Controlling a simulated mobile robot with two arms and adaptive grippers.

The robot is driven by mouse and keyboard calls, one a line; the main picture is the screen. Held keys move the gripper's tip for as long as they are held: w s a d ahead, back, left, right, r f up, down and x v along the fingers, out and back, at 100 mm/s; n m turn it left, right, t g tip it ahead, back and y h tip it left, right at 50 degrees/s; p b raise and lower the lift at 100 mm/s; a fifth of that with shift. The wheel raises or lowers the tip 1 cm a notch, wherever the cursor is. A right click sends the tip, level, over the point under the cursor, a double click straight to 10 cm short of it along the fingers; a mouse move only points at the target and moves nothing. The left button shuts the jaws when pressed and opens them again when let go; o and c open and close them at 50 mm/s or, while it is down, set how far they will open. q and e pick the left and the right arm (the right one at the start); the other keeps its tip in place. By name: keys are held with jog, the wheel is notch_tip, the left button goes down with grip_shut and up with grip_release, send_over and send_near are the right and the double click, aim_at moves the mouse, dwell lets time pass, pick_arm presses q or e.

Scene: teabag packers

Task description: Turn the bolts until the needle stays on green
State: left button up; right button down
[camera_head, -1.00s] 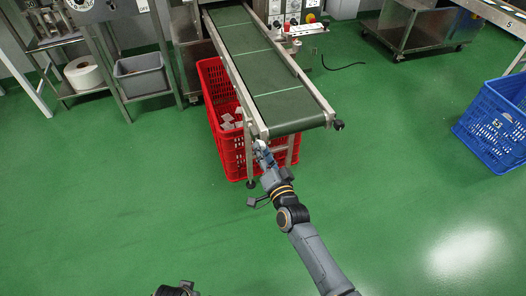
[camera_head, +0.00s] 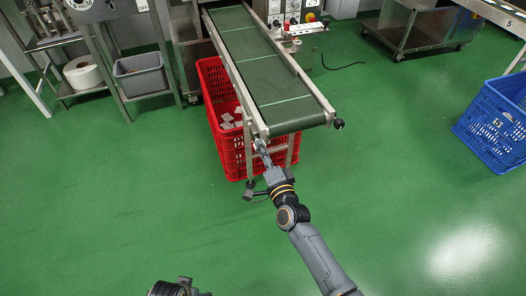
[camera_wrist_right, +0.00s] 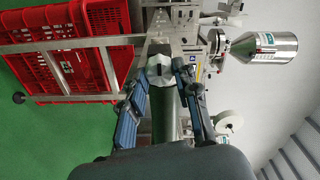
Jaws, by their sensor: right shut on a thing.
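The conveyor's green belt (camera_head: 250,60) runs from the machine toward me. My right gripper (camera_head: 259,145) is at the near left corner of its frame. In the right wrist view, a pale, many-sided bolt head or knob (camera_wrist_right: 159,64) sits between the fingertips of my right gripper (camera_wrist_right: 160,72), which is shut on it. At the near right corner is a dark bolt end (camera_head: 338,124), with nothing on it. A dark part of my left arm (camera_head: 175,288) shows at the bottom edge; its fingers cannot be made out. I cannot make out the needle or a green zone.
A red crate (camera_head: 213,75) with small pale packets stands under the conveyor, close to my right gripper. A blue crate (camera_head: 490,125) is at the far right. A grey bin (camera_head: 141,76) is on a shelf at the left. The green floor in front is clear.

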jog(key=c, duration=1)
grip_release()
jog(key=v, duration=1.2)
